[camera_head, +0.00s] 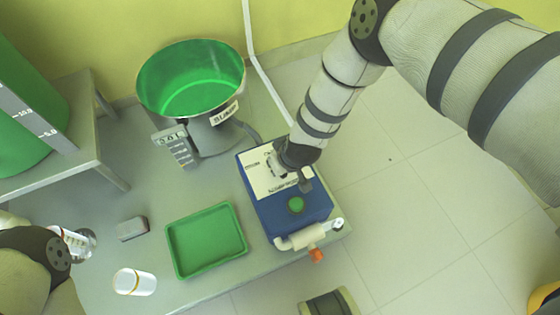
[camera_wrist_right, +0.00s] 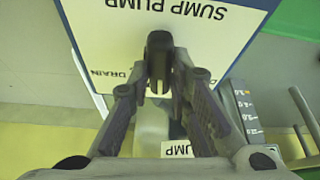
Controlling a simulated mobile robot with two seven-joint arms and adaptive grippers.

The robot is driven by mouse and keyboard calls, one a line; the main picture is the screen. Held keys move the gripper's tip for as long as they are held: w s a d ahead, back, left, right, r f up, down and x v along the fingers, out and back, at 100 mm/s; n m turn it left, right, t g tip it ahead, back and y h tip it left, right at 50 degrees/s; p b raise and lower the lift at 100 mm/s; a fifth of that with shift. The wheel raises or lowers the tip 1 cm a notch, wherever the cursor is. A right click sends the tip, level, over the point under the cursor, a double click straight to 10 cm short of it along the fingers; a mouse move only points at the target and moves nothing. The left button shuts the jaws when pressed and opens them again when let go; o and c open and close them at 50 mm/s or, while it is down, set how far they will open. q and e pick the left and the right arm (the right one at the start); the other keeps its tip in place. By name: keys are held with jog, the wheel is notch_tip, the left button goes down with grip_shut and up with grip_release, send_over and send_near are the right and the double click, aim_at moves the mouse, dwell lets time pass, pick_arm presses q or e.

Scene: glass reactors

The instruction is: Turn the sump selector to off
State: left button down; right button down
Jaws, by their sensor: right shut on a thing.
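The sump pump box (camera_head: 318,207) is blue with a white label panel (camera_head: 262,178) on top, near the right end of the grey bench. In the right wrist view the panel (camera_wrist_right: 205,45) reads "SUMP PUMP", with "DRAIN" and another partly hidden word. The dark selector knob (camera_wrist_right: 158,45) stands on this panel. My right gripper (camera_wrist_right: 161,88) is shut on the knob; in the head view the gripper (camera_head: 292,172) covers it. The knob's exact pointing is hard to tell.
A green button (camera_head: 296,204) and a pipe with an orange end (camera_head: 317,255) are on the box's near side. A steel sump vessel (camera_head: 190,80) with green liquid stands behind left. A green tray (camera_head: 206,240), a grey block (camera_head: 132,228) and a white container (camera_head: 134,282) lie left.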

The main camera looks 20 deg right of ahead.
jog(key=shift+m, duration=0.6)
jog(key=c, duration=1.5)
grip_release()
jog(key=v, duration=1.2)
jog(key=shift+s+a, duration=0.1)
jog(key=shift+a, duration=0.15)
